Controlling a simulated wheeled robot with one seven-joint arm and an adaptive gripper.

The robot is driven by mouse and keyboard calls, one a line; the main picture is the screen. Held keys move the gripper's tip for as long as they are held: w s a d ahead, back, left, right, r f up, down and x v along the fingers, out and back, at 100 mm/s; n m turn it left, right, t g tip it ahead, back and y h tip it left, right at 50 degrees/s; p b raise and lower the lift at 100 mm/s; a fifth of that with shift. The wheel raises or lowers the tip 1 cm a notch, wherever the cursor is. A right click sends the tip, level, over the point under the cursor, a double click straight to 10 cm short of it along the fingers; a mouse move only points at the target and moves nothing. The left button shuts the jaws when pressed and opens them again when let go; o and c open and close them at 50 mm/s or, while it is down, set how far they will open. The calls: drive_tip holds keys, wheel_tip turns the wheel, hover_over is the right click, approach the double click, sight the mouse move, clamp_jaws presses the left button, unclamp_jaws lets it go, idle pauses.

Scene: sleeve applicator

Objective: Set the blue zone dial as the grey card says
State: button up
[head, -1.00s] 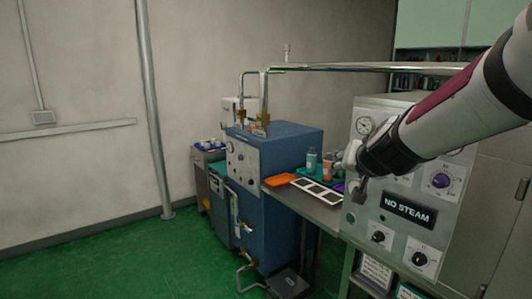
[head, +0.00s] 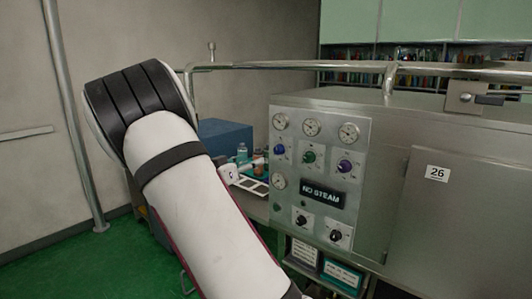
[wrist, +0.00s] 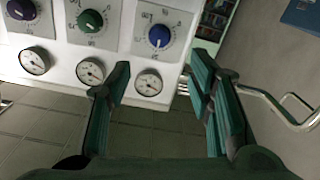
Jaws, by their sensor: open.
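The blue zone dial (head: 279,150) is the leftmost of three dials in a row on the grey panel in the head view. In the wrist view the blue dial (wrist: 159,36) is at top centre, beyond my fingertips, with a printed scale around it. I cannot read its setting surely. My gripper (wrist: 160,62) is open and empty, its green fingers apart and not touching the dial. In the head view my arm hides the gripper. A pale card (head: 303,251) hangs below the panel, perhaps the grey card; its text is too small to read.
A green dial (head: 309,157) and a purple dial (head: 345,166) are right of the blue one, with gauges above. A bent metal pipe (wrist: 275,105) is right of my fingers.

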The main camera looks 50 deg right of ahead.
sight(277, 151)
drive_tip(key=d, duration=0.4)
drive_tip(key=d+p, duration=0.1)
drive_tip(key=d, duration=0.3)
drive_tip(key=w+d, duration=0.1)
drive_tip(key=d, duration=0.3)
drive_tip(key=shift+d+p, duration=0.25)
drive_tip(key=shift+p, duration=0.1)
clamp_jaws()
